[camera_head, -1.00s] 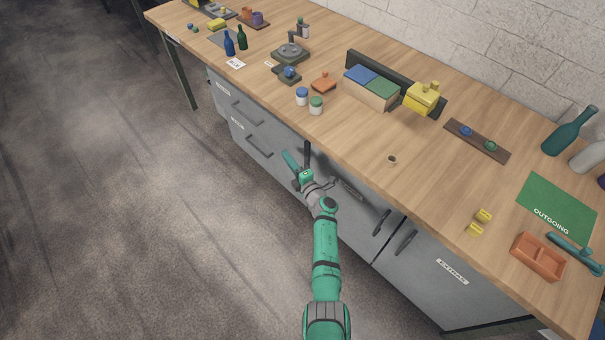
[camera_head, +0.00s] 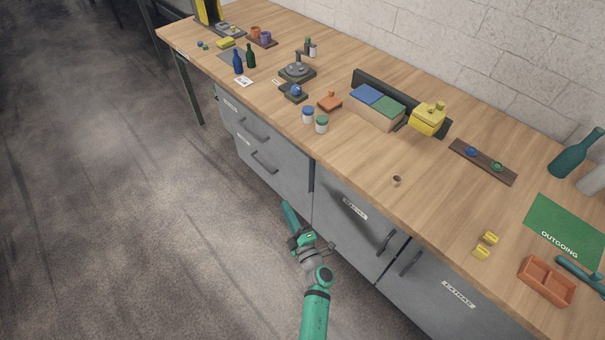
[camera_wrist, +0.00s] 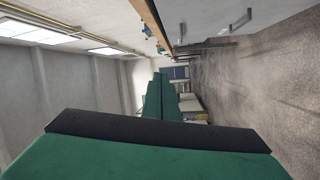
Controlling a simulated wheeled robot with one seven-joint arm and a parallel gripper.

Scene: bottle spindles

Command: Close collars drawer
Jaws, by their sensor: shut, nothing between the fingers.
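The grey left cabinet under the workbench has two drawers. The upper drawer (camera_head: 246,121) and the lower drawer (camera_head: 270,170) each have a dark bar handle and a small white label. The labels are too small to read, so I cannot tell which is the collars drawer. Both fronts look flush with the cabinet. My gripper (camera_head: 288,208) is shut and empty, low in front of the cabinet and apart from the handles. In the wrist view its green fingers (camera_wrist: 160,98) are together, and a grey cabinet front with handles shows sideways at the upper right.
A cabinet door (camera_head: 350,218) and an EXTRAS-labelled front (camera_head: 440,290) stand to the right, with protruding handles. The wooden worktop (camera_head: 400,150) overhangs them and bears bottles, jars and trays. The floor (camera_head: 110,220) at left is clear.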

